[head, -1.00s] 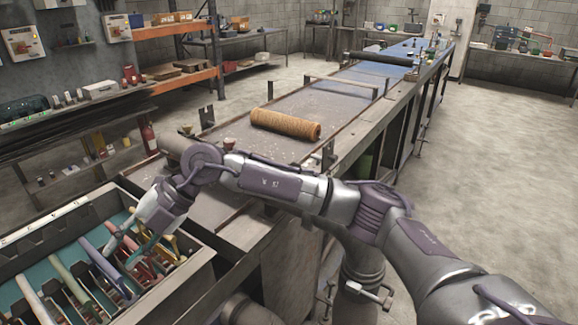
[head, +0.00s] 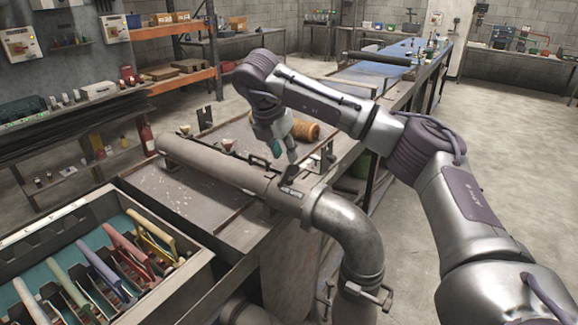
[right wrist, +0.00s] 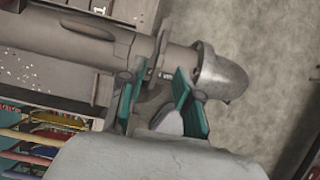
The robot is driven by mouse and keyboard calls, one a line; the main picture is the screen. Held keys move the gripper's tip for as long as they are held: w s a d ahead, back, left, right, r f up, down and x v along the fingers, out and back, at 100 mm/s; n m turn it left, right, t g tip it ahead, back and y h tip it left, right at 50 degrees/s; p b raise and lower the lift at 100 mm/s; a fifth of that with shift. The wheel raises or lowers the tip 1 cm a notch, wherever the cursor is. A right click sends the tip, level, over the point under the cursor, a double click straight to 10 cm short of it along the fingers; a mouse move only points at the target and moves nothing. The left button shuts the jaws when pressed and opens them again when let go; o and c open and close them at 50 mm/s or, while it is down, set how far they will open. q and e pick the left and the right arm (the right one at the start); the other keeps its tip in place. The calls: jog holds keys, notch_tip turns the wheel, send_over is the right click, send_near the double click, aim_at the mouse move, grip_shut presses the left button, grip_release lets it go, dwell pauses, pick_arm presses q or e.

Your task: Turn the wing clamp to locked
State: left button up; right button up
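My right gripper (head: 283,148) points down just above the right end of the grey horizontal pipe (head: 215,165), near the elbow. In the right wrist view its teal fingers (right wrist: 157,98) are spread apart with nothing clearly held between them; the pipe (right wrist: 80,35) lies beyond them. A small dark lever-like part (head: 291,173) stands on the pipe under the fingertips, beside a pale marked plate (head: 292,190). It looks like the wing clamp, but its exact position is partly hidden by the gripper. My left gripper is not in view.
The pipe bends down at an elbow (head: 345,222) with a clamp handle (head: 372,294) lower down. An orange roll (head: 306,132) lies behind my gripper on the conveyor table. A tray (head: 195,268) of coloured-handled tools is at lower left.

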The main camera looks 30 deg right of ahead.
aim_at(288, 166)
jog(key=p+x, duration=0.1)
jog(key=x, duration=0.5)
jog(key=shift+c, duration=0.3)
grip_shut()
